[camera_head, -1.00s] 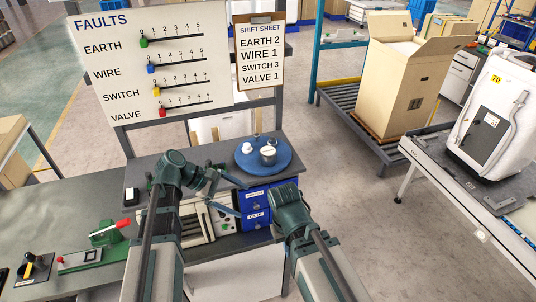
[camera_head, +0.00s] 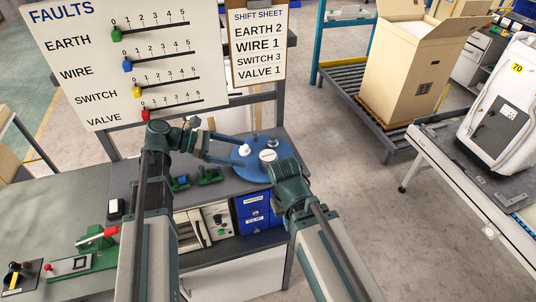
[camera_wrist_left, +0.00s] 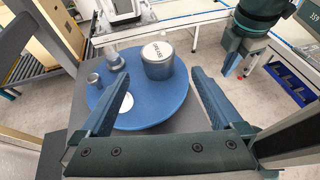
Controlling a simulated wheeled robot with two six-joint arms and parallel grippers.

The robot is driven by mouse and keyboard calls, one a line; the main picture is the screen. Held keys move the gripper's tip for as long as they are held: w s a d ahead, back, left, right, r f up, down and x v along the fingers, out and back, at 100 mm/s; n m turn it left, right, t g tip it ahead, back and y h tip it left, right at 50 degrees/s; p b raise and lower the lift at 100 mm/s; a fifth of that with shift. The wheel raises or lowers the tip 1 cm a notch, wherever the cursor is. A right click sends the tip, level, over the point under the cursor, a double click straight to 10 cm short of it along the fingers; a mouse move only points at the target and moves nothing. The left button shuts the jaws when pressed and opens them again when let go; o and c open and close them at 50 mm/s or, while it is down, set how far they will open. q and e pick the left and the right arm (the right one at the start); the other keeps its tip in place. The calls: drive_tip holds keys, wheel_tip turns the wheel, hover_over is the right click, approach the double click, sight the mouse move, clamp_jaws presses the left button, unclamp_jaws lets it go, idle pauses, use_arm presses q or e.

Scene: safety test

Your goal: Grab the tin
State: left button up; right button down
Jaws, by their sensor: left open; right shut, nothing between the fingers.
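My left gripper (camera_head: 239,152) is open and points at the tin from the left. In the left wrist view its two fingers (camera_wrist_left: 163,84) reach over the turntable (camera_wrist_left: 150,115), with the tin ahead between their lines, not touched. My right gripper (camera_head: 287,178) is shut and empty, just in front of the turntable; its fingertips are hard to see.
A white piece (camera_head: 244,150) and small grey cylinders (camera_wrist_left: 115,62) share the turntable left of the tin. Blue drawers (camera_head: 254,212) sit below the shelf. The faults board (camera_head: 120,60) and shift sheet (camera_head: 259,45) stand behind.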

sight(262, 156)
use_arm(q)
drive_tip(key=shift+w, duration=0.1)
drive_tip(key=b+x, duration=0.3)
drive_tip(key=x, duration=0.4)
drive_tip(key=shift+d+f, duration=0.2)
drive_tip(key=shift+d, duration=0.05)
drive_tip(key=shift+d+f, duration=0.1)
drive_tip(key=shift+d, duration=0.45)
drive_tip(key=shift+w+d+f+b, duration=0.1)
drive_tip(key=shift+d+f+b, duration=0.2)
drive_tip(key=shift+d+b, duration=0.15)
drive_tip(key=b+x, duration=0.1)
drive_tip(key=x, duration=0.3)
drive_tip(key=shift+b, duration=0.3)
drive_tip(key=c, duration=1.4)
drive_tip(key=shift+r, duration=0.15)
